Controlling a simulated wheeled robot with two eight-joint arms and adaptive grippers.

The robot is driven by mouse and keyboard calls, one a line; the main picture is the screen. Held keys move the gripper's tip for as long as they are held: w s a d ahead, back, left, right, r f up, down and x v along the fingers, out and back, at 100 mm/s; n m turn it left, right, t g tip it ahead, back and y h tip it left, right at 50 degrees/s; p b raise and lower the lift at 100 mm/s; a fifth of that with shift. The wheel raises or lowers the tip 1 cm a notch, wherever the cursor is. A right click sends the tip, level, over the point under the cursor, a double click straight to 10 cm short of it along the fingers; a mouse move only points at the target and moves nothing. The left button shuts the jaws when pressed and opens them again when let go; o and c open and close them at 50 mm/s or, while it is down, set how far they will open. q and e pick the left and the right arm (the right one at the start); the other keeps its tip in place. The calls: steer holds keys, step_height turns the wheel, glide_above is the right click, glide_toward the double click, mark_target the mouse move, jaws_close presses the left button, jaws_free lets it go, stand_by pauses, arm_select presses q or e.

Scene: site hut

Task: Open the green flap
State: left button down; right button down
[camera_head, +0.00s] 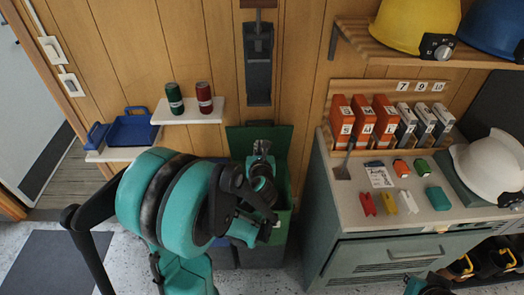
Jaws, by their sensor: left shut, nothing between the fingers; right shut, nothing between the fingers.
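The green flap (239,140) stands raised, close to upright, at the back of a green bin against the wood wall. The bin (284,220) is below it, its opening partly hidden by my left arm. My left gripper (267,207) is shut and empty over the front of the bin. It looks apart from the flap, though my arm's overlap makes contact hard to judge. A small grey and teal part shows in front of the flap; I cannot tell whether it is mine. My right gripper (432,284) is shut and empty at the bottom edge, partly cut off, in front of the cabinet.
A grey-green cabinet (400,258) stands close to the bin's right, with small items and a white helmet (487,168) on top. A small shelf (190,116) with two cans and a blue tray (131,129) are at left. Open floor lies at lower left.

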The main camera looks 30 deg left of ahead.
arm_select(q)
steer(key=shift+w+a+r+b, duration=0.1)
steer(key=shift+w+a+b, duration=0.15)
steer(key=shift+w+a, duration=0.8)
steer(key=shift+w+a+r+b, duration=0.1)
steer(key=shift+w+a+b, duration=0.3)
steer(key=shift+w, duration=1)
steer(key=shift+w+a+b, duration=0.15)
steer(key=shift+w+a, duration=0.75)
steer(key=shift+w, duration=0.35)
steer(key=w+a+r+p, duration=0.1)
steer(key=w+a+r, duration=0.1)
steer(key=w+a, duration=0.2)
steer(key=w, duration=0.3)
steer(key=shift+w+a+r+p, duration=0.3)
steer(key=shift+w+a+r, duration=0.05)
steer(key=shift+r, duration=0.05)
